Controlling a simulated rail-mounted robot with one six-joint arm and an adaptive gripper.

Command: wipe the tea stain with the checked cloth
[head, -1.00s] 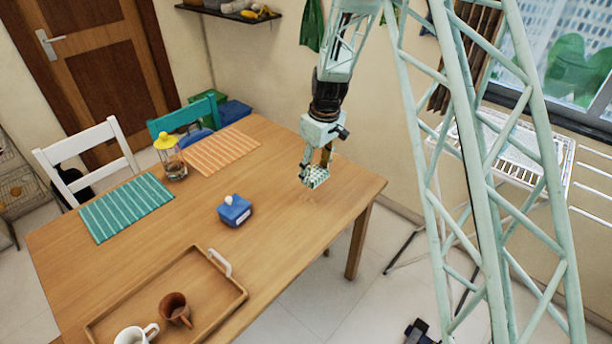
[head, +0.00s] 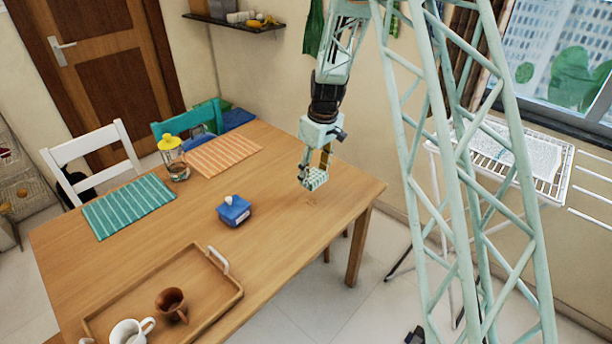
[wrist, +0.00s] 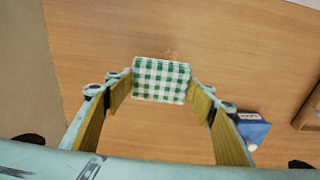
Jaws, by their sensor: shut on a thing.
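The green-and-white checked cloth (head: 317,180) is folded into a small pad. My gripper (head: 313,172) is shut on it, over the table's right end. In the wrist view the cloth (wrist: 161,80) sits between my two fingertips. A faint brownish mark, the tea stain (head: 311,201), shows on the wood just in front of the cloth. In the wrist view the stain (wrist: 172,54) shows just past the cloth's far edge, partly hidden by it. I cannot tell whether the cloth touches the table.
On the wooden table (head: 280,232) stand a blue tissue box (head: 234,211), a yellow-topped glass jar (head: 174,160) and a wooden tray (head: 238,293) with a brown pot and white mug. Teal (head: 128,206) and orange placemats (head: 224,156) lie at the back. Wood around the stain is clear.

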